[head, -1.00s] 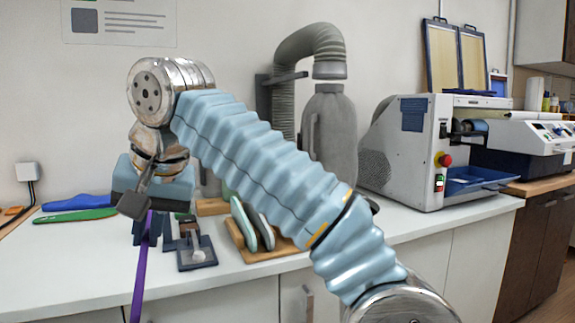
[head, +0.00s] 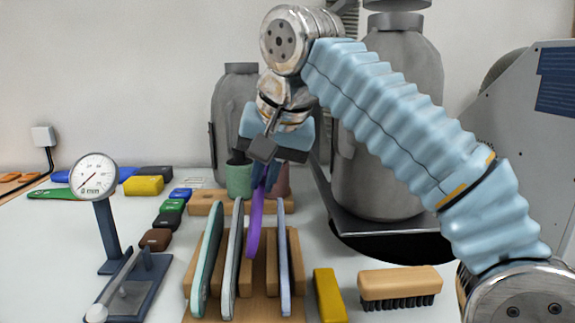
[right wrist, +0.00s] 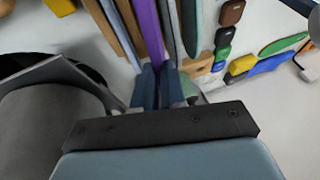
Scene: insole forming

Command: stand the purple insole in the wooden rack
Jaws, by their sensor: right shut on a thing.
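The purple insole (head: 254,228) is held on edge by my right gripper (head: 266,182), which is shut on its upper far end. It hangs upright over the wooden rack (head: 297,262), between the grey insole on its left and the pale blue one on its right. In the right wrist view the purple insole (right wrist: 148,30) runs up from between the fingers (right wrist: 157,85). I cannot tell whether its lower edge touches the rack base. My left gripper is not in view.
A green insole (head: 207,260), a grey insole (head: 233,260) and a pale blue insole (head: 284,260) stand in the rack. A dial gauge (head: 93,177) is at left. A yellow block (head: 329,295) and a brush (head: 400,286) lie at right. A grey canister (head: 390,130) stands behind.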

